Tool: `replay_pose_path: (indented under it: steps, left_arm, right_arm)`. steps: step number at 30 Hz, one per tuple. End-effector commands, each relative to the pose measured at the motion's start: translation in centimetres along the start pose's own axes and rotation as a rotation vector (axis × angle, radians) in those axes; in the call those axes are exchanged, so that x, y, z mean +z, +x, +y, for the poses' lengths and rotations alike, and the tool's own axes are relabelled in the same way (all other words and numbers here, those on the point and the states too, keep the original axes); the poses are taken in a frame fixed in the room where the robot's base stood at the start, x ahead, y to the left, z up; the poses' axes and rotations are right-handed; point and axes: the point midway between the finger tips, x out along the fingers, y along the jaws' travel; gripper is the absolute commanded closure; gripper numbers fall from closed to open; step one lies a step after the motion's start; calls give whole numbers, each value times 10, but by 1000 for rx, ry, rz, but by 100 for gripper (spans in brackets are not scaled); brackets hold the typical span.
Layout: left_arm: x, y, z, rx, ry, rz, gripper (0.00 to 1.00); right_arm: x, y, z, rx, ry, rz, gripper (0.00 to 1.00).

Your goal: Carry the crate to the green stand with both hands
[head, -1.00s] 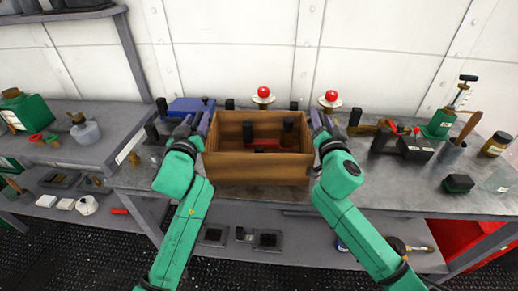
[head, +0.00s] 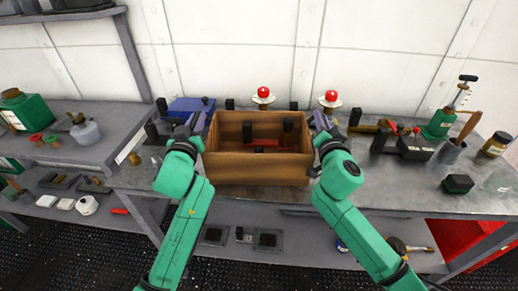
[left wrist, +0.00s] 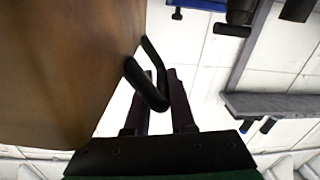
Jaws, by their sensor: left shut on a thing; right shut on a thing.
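The wooden crate (head: 258,168) is in the middle of the head view, at the front edge of the grey bench, upright and open at the top. A red item (head: 265,143) and dark upright pieces show inside it. My left gripper (head: 206,122) is at its left side and my right gripper (head: 320,122) at its right side, both shut. In the left wrist view the crate's brown wall (left wrist: 60,70) fills the left, and a black handle (left wrist: 150,85) on it lies between the fingers of my left gripper (left wrist: 165,90). The right handle is hidden. I cannot identify a green stand.
The bench (head: 420,190) holds a blue box (head: 190,107) behind left, two red-topped buttons (head: 263,95) behind, and a black device (head: 402,146) and green pump bottle (head: 441,122) at right. A side bench with a green canister (head: 27,110) stands at left.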

Motion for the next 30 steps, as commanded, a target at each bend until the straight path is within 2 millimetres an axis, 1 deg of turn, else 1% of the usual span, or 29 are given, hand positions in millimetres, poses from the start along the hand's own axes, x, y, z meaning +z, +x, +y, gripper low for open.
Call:
replay_pose_path:
  steps: [1,26,30]
  left_arm:
    - [2,0,-4,-9,4,-4,100]
    - [3,0,-6,-14,6,-6,100]
    - [-3,0,-5,-12,6,-1,100]
  right_arm:
    - [0,0,4,8,-4,0,100]
    - [0,1,6,14,-4,0,100]
    - [-4,1,3,11,-4,4,100]
